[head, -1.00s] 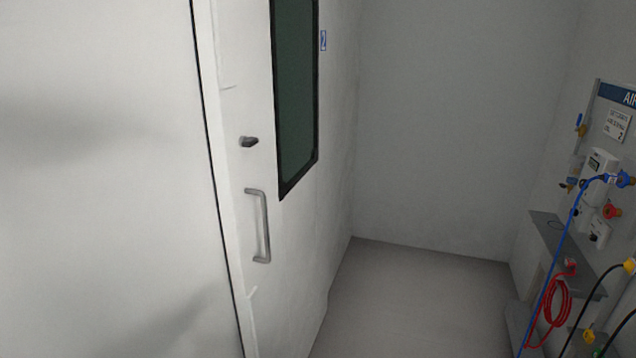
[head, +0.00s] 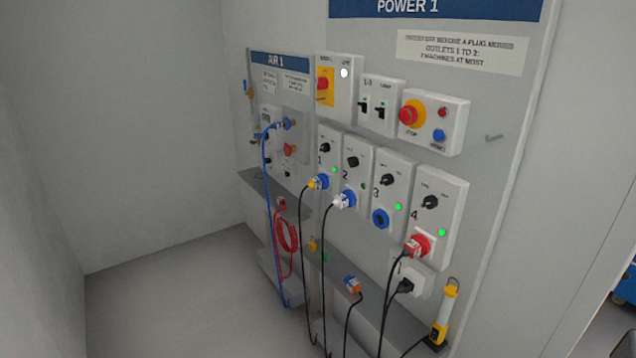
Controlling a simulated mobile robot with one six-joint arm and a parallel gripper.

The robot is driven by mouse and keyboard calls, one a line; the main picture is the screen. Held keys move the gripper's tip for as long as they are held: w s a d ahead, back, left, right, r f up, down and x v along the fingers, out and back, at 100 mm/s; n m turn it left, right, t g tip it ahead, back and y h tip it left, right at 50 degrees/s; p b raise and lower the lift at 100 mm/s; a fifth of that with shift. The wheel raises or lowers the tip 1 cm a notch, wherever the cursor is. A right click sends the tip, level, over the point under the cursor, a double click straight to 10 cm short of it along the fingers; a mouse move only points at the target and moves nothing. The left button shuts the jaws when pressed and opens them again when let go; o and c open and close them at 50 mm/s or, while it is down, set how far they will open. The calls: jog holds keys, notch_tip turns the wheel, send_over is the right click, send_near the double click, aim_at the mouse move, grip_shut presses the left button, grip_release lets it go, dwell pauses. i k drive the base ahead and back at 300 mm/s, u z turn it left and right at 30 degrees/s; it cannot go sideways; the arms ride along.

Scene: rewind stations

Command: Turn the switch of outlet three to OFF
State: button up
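Outlet three (head: 391,197) is a light grey box marked 3 on the POWER 1 panel (head: 480,110), between outlets two and four. Its black rotary switch (head: 388,180) is in the upper part of the box; its exact pointing is too small to read. A green lamp (head: 398,207) glows beside its blue socket (head: 380,219), which has no plug in it. My gripper is not in view.
A grey ledge (head: 410,325) and hanging cables are below. The AIR 1 panel (head: 281,62) is left. Floor (head: 170,305) at left is clear.

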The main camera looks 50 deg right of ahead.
aim_at(388, 179)
jog(key=z, duration=4.8)
jog(key=i, duration=0.1)
jog(key=u, duration=2.95)
jog(key=k, duration=0.6)
jog(key=z, duration=0.15)
jog(key=i, duration=0.45)
jog(key=z, duration=0.15)
